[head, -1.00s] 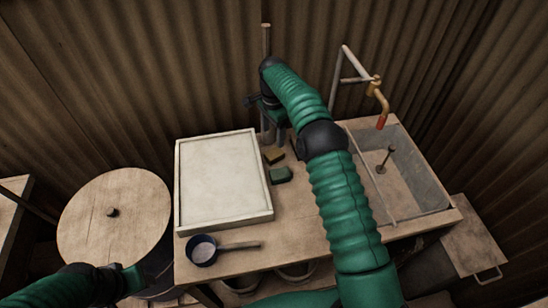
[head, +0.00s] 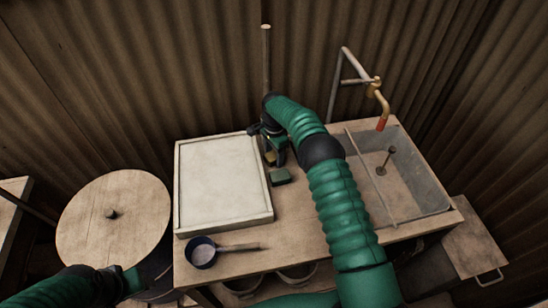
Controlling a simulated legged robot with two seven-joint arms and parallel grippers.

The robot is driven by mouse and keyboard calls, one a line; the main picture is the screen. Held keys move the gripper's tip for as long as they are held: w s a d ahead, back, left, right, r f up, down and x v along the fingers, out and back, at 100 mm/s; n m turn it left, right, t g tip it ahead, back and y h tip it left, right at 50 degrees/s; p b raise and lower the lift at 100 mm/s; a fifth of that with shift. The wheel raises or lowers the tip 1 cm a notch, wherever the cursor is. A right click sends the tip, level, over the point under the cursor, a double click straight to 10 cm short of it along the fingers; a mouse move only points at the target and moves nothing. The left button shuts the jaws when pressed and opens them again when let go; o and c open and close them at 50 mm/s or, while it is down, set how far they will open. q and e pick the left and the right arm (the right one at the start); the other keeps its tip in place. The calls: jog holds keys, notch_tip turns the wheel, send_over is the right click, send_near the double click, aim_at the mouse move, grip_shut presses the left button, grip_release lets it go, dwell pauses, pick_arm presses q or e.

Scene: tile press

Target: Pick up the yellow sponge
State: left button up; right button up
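A small yellowish patch of the yellow sponge (head: 270,157) shows on the table, just right of the white framed panel. My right gripper (head: 272,150) reaches down over it from behind, its dark fingers around or right beside it. The fingers hide most of the sponge, and I cannot tell whether they grip it. A green sponge (head: 280,177) lies just in front, apart from the fingers. My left gripper (head: 130,278) is low at the left, near the round drum, its fingers not clear.
The white framed panel (head: 222,181) lies close left of the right gripper. A dark dipper (head: 202,252) lies at the table's front. A sink (head: 420,184) with a brass tap (head: 380,100) is at right. A round wooden lid (head: 112,222) covers the drum at left.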

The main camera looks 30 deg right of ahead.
aim_at(274, 154)
grip_shut()
notch_tip(274, 154, up, 10)
jog(key=shift+r, duration=0.1)
jog(key=shift+c, duration=1.5)
grip_release()
jog(key=c, duration=0.6)
